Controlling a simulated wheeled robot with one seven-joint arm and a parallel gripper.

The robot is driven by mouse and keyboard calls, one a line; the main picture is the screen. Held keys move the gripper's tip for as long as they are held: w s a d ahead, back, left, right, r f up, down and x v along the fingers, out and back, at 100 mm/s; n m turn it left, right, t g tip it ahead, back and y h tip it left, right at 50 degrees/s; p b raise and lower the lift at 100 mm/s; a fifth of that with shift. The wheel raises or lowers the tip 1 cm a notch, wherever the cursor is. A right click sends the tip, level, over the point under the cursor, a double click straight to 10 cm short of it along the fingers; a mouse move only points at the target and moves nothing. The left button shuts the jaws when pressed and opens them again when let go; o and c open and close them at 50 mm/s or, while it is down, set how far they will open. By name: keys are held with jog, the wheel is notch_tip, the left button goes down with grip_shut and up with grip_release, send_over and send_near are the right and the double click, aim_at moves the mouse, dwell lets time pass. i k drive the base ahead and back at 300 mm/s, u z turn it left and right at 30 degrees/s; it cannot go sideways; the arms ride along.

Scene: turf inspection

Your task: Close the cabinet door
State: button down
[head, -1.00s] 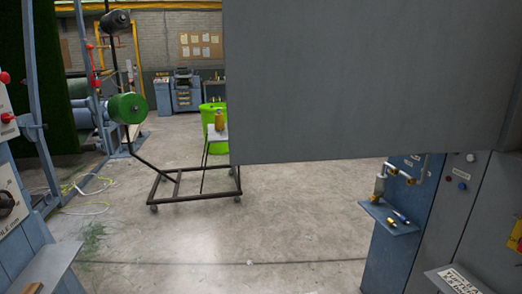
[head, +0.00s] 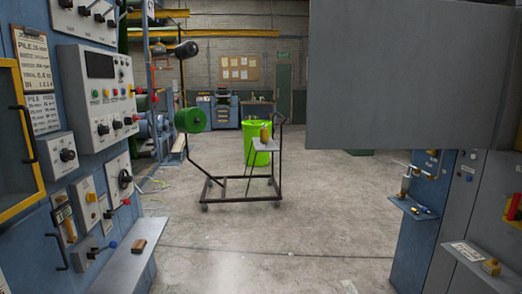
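A large flat grey panel (head: 408,75), which looks like the open cabinet door, fills the upper right of the head view. It stands out from the blue-grey cabinet (head: 478,200) on the right, with its lower edge well above the floor. I see no handle on the visible face. Its hinge line cannot be made out, and its top is cut off by the picture edge. My gripper is not in view.
A control machine (head: 85,160) with knobs and a protruding shelf (head: 130,255) stands close on the left. A small shelf (head: 410,207) juts from the right cabinet. A wheeled cart (head: 240,190) and a green bin (head: 258,145) stand ahead. The concrete floor (head: 270,250) between is clear.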

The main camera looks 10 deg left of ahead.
aim_at(383, 74)
jog(key=u, duration=1.15)
jog(key=i, duration=2.35)
jog(key=z, duration=0.95)
